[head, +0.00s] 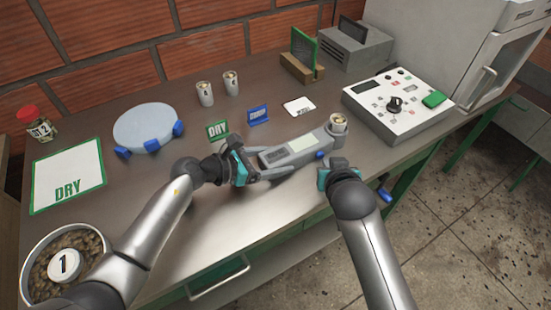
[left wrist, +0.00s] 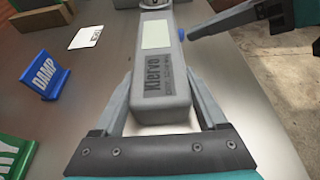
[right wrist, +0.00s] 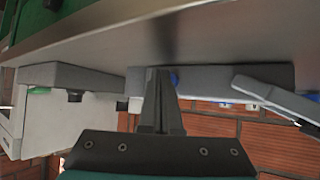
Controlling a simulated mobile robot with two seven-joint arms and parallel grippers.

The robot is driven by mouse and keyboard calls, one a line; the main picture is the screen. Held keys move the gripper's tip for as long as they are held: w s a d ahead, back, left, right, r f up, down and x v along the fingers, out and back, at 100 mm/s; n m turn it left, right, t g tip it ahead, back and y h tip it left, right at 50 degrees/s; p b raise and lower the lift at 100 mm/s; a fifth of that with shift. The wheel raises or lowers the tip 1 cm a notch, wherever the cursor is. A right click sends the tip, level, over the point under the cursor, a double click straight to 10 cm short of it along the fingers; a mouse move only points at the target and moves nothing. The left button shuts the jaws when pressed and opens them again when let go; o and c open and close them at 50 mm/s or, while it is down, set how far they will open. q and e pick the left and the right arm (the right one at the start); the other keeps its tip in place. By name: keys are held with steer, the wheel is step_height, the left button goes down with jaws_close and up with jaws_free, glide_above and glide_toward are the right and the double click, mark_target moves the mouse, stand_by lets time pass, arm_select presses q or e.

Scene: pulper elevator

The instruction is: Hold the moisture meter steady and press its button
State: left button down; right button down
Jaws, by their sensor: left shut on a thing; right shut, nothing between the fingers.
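The grey moisture meter (head: 292,150) lies on the steel table, with a pale screen and a small cup (head: 338,123) at its far end. My left gripper (head: 268,163) is shut on the meter's near end, one finger along each side, as the left wrist view also shows (left wrist: 158,75). A blue button (left wrist: 181,34) sticks out of the meter's right side. My right gripper (head: 335,162) is shut and empty beside that button. In the right wrist view its fingertips (right wrist: 160,72) partly cover the button (right wrist: 174,79); I cannot tell whether they touch.
A green DRY sign (head: 217,130), a blue DAMP sign (head: 259,116) and a white card (head: 299,107) stand or lie behind the meter. A control box (head: 400,105) is at the right. A round blue-footed scale (head: 143,127) is at the left. The table's front edge runs under my arms.

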steer(key=shift+w+a, duration=0.2)
steer(key=shift+w, duration=0.1)
steer(key=shift+s+d, duration=0.1)
stand_by(0.3)
steer(key=shift+s+d, duration=0.45)
steer(key=shift+s, duration=0.3)
steer(key=s+d, duration=0.2)
steer(key=s, duration=0.1)
steer(key=s+d, duration=0.1)
steer(key=s, duration=0.1)
arm_select(q)
jaws_free()
